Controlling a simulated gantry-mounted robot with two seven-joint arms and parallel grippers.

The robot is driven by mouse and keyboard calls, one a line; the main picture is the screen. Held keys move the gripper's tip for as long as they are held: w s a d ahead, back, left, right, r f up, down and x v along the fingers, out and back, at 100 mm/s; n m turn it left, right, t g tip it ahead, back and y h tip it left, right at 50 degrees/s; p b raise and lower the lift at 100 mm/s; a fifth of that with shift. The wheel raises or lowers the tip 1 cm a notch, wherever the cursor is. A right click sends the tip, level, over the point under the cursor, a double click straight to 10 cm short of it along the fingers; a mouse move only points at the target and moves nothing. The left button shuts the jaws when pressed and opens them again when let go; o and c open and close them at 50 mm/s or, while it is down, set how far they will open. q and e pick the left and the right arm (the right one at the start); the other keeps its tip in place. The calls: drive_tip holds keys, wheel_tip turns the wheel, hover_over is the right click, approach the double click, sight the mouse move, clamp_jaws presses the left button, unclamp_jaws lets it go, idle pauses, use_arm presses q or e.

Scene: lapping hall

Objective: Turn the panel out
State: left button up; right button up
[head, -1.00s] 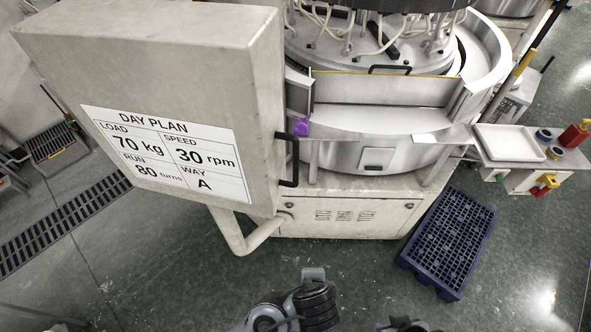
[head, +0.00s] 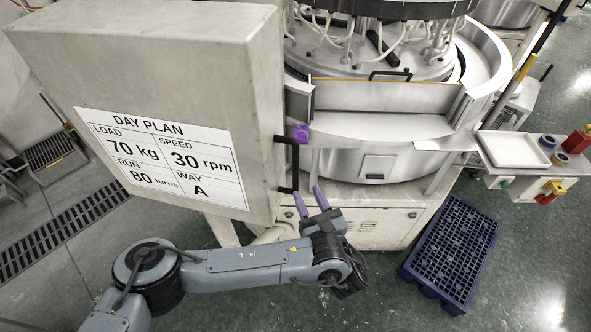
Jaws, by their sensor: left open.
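The panel (head: 215,70) is a big pale grey box at the left of the head view, with a white day plan sheet (head: 165,160) on its front. A black bar handle (head: 295,168) stands upright on its right edge. A bent pale pipe (head: 268,236) is partly visible below it, behind my arm. My left gripper (head: 307,192) is open, its two purple fingers pointing up just below and right of the handle's lower end. Nothing shows between the fingers. I cannot tell whether a finger touches the handle. My right gripper is not in view.
A side shelf holds a white tray (head: 513,150). A dark blue pallet (head: 453,250) lies on the floor at right.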

sight(297, 173)
use_arm(q)
drive_tip(key=p+x, duration=0.1)
drive_tip(key=x, duration=0.8)
drive_tip(key=shift+w, duration=0.15)
drive_tip(key=shift+f, duration=0.1)
drive_tip(key=shift+c, duration=0.5)
clamp_jaws()
